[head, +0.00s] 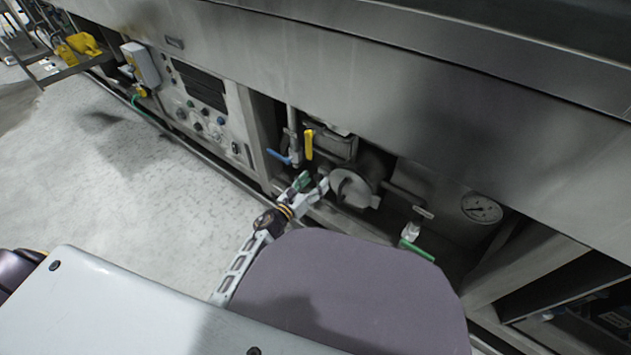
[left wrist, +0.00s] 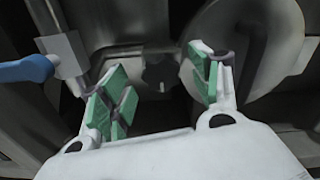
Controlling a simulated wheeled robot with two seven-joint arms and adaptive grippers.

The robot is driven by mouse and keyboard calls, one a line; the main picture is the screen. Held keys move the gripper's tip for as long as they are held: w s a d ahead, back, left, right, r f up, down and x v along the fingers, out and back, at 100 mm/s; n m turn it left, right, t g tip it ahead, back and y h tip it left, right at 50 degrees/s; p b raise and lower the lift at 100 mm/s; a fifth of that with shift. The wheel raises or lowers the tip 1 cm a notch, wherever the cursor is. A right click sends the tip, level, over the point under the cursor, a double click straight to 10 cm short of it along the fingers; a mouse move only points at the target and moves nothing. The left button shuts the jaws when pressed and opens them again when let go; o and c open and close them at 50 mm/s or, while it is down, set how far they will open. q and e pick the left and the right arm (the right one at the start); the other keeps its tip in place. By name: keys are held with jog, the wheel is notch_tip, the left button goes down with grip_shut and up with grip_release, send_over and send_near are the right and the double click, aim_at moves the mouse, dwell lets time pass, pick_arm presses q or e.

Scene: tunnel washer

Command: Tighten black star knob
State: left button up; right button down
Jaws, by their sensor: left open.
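The black star knob (left wrist: 160,74) shows dark and dim in the left wrist view, on a grey plate beyond the fingers. In that view it lies between the two green-padded fingertips of my left gripper (left wrist: 160,88), which are apart with nothing between the pads. The exact gap to the knob is hard to judge. In the head view my left gripper (head: 312,184) reaches under the machine's steel front, just left of a round metal cover (head: 352,188). I cannot make out the knob there. My right gripper is not in view.
A blue valve handle (head: 279,157) and a yellow handle (head: 309,144) are close by; the blue handle (left wrist: 27,69) shows at left in the wrist view. A green-handled valve (head: 416,250) and a gauge (head: 481,208) lie to the right. Floor at left is clear.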

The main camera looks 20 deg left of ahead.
pick_arm(q)
jog(key=v, duration=1)
jog(key=shift+s, duration=0.4)
jog(key=shift+a, duration=0.1)
dwell(0.4)
